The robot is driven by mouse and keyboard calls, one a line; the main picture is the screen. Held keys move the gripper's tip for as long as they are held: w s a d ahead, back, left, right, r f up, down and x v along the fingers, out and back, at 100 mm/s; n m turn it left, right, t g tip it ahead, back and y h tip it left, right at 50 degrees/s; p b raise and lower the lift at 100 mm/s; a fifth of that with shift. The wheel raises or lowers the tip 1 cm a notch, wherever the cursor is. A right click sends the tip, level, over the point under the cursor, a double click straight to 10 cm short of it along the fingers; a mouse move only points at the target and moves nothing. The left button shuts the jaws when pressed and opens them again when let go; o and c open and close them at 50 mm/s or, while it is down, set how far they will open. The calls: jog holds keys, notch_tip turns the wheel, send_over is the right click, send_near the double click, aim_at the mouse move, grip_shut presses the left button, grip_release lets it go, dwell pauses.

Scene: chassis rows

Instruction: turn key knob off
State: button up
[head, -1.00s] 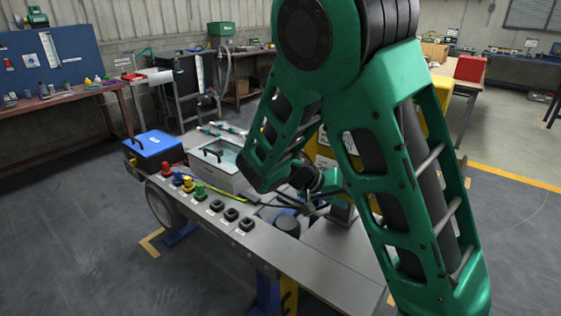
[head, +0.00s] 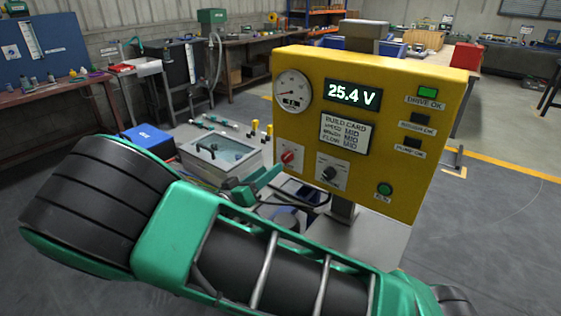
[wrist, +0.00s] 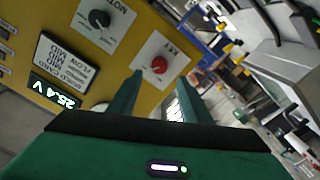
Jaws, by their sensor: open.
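The key knob (head: 287,157) is a small red knob on a white plate at the lower left of the yellow panel (head: 400,110). In the wrist view the red knob (wrist: 158,65) sits on its plate marked KEY, just beyond and roughly between my two fingertips. My gripper (head: 262,182) is just below and left of the knob in the head view. In the wrist view my gripper (wrist: 160,78) has its green fingers apart with nothing between them. I see no contact with the knob. The knob's exact turn position is too small to tell.
The panel has a gauge (head: 292,91), a lit 25.4 V display (head: 353,95) and green DRIVE OK (head: 428,93) and RUN (head: 384,190) lights. A grey box (head: 222,148) and a blue box (head: 147,138) stand to the left.

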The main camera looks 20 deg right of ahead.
aim_at(284, 159)
jog(key=x, duration=0.8)
jog(key=c, duration=1.1)
